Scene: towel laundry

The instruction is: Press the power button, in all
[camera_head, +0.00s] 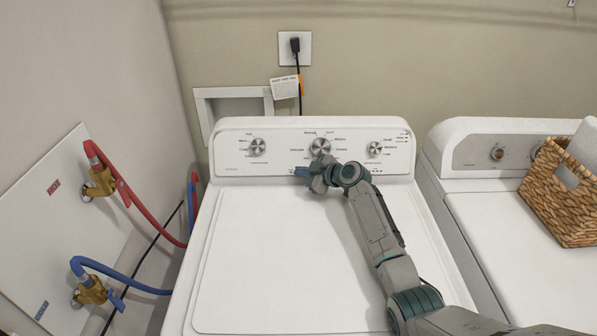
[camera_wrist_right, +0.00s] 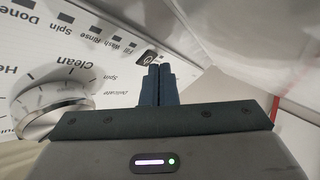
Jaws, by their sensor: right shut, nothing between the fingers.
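The washer's white control panel (camera_head: 285,165) carries knobs and printed labels. In the right wrist view, a small dark button with a light power mark (camera_wrist_right: 147,57) sits on the panel, at the end of the row of status labels. My right gripper (camera_head: 302,172) is at the panel's lower middle, below the centre knob. Its two dark fingers are shut together and empty in the right wrist view (camera_wrist_right: 155,70). The fingertips are right at the button and partly cover it; I cannot tell whether they touch. My left gripper is not in view.
The centre knob (camera_head: 320,146) is close to the gripper. Another knob (camera_head: 257,147) is at the left of the panel. The washer lid (camera_head: 270,260) is clear. A second machine (camera_head: 470,170) with a wicker basket (camera_head: 560,195) stands at the right. Hoses (camera_head: 140,210) hang at the left.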

